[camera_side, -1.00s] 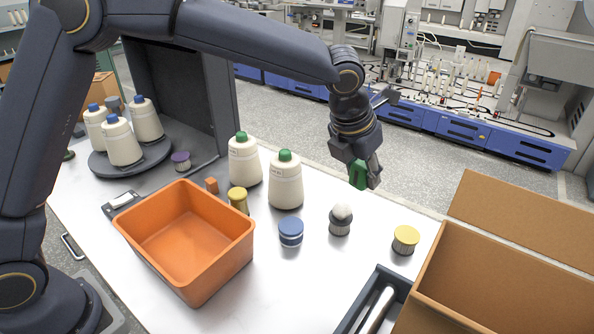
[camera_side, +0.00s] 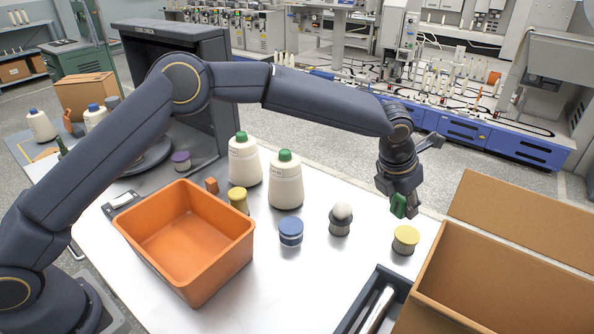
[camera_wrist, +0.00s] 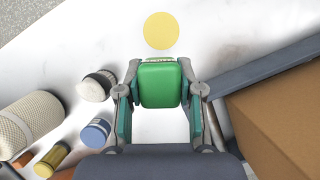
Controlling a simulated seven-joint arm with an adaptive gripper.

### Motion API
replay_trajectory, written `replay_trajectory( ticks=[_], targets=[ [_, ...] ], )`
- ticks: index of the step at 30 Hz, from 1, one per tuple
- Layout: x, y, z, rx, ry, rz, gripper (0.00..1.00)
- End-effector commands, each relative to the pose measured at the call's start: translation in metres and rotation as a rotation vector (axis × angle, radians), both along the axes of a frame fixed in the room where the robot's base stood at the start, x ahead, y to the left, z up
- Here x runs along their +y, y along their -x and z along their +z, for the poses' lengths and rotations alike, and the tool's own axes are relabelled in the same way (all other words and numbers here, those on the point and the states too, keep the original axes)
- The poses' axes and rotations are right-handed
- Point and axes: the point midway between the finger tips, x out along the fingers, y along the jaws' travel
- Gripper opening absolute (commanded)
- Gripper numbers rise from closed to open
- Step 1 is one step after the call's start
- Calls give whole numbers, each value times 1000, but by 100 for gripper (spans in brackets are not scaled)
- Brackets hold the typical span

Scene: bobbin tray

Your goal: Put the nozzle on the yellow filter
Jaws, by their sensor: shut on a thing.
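My gripper (camera_side: 408,207) is shut on a rounded green piece (camera_side: 398,205), held above the table near its far right edge. In the wrist view the green piece (camera_wrist: 160,84) sits between the two fingers of my gripper (camera_wrist: 160,95). I cannot make out a nozzle shape on it. The yellow filter (camera_side: 405,238) stands upright on the table, with a flat yellow top and a ribbed side, below the green piece and apart from it. In the wrist view the yellow filter (camera_wrist: 161,31) shows beyond the green piece, its top fully visible.
A filter with a white dome (camera_side: 341,218) and a blue-topped filter (camera_side: 290,231) stand left of the yellow one. Two green-capped cones (camera_side: 285,182) stand behind. An orange bin (camera_side: 150,245) is at left. A cardboard box (camera_side: 500,285) and a dark tray (camera_side: 351,315) flank the right.

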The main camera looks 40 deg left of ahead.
Motion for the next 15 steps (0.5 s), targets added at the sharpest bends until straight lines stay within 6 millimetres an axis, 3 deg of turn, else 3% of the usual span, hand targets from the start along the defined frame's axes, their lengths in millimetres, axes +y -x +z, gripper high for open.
replay_trajectory(
  ticks=[3,6,15],
  targets=[
    [-10,-19,-29,4,-1,1,2],
    [-16,-32,-43,1,0,1,2],
    [-21,-44,-57,0,0,0,2]
  ],
)
